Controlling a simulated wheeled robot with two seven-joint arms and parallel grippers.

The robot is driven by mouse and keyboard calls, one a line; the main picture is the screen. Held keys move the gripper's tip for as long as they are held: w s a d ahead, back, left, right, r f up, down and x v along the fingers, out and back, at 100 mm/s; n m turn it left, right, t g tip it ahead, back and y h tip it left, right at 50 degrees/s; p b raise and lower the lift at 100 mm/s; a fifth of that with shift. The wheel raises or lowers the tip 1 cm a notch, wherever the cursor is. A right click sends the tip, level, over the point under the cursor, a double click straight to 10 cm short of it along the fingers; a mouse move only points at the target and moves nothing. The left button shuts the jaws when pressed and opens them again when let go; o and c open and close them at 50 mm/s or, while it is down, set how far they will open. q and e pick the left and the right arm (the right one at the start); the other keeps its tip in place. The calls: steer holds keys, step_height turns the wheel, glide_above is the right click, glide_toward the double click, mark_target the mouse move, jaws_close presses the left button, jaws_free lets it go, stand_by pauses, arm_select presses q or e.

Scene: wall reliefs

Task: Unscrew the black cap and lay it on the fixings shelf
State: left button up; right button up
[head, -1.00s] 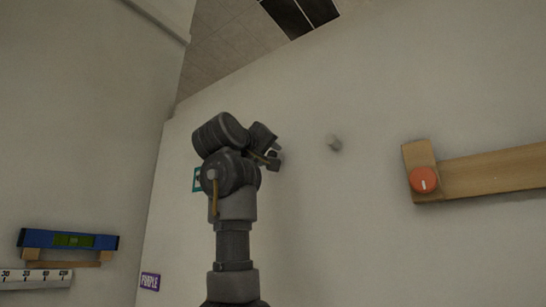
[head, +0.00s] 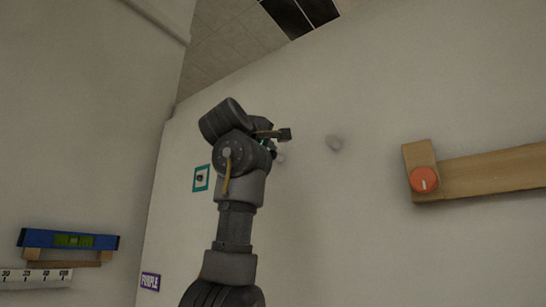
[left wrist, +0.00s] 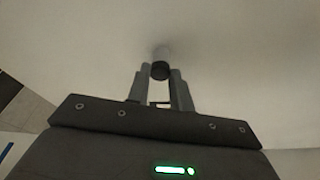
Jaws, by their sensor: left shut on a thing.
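The black cap (left wrist: 160,71) shows in the left wrist view, at the near end of a pale round stub (left wrist: 162,53) on the wall. My left gripper (left wrist: 160,75) is shut on the cap, with one grey finger on each side of it. In the head view my left gripper (head: 279,143) is up near the pale wall, and the cap cannot be made out there. Part of a pale stub (head: 281,159) shows just beside the gripper. I cannot identify the fixings shelf for certain. My right gripper is not in view.
Further right is a wooden rail (head: 490,174) with an orange knob (head: 424,179). A blue level (head: 68,240) rests on wooden supports at left. A teal-framed card (head: 201,178) and a purple label (head: 150,281) are on the wall.

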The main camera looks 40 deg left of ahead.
arm_select(q)
steer(key=n+g, duration=0.1)
steer(key=n, duration=0.3)
steer(key=shift+r, duration=0.15)
steer(key=shift+r+n+g+h, duration=0.1)
steer(key=shift+n+g+h, duration=0.4)
steer(key=shift+n, duration=2)
steer(key=shift+s, duration=0.1)
steer(key=n+h, duration=0.1)
steer(key=n, duration=0.3)
steer(key=shift+g, duration=0.4)
steer(key=o, duration=0.6)
steer(key=shift+c, duration=0.2)
steer(key=shift+r, duration=0.1)
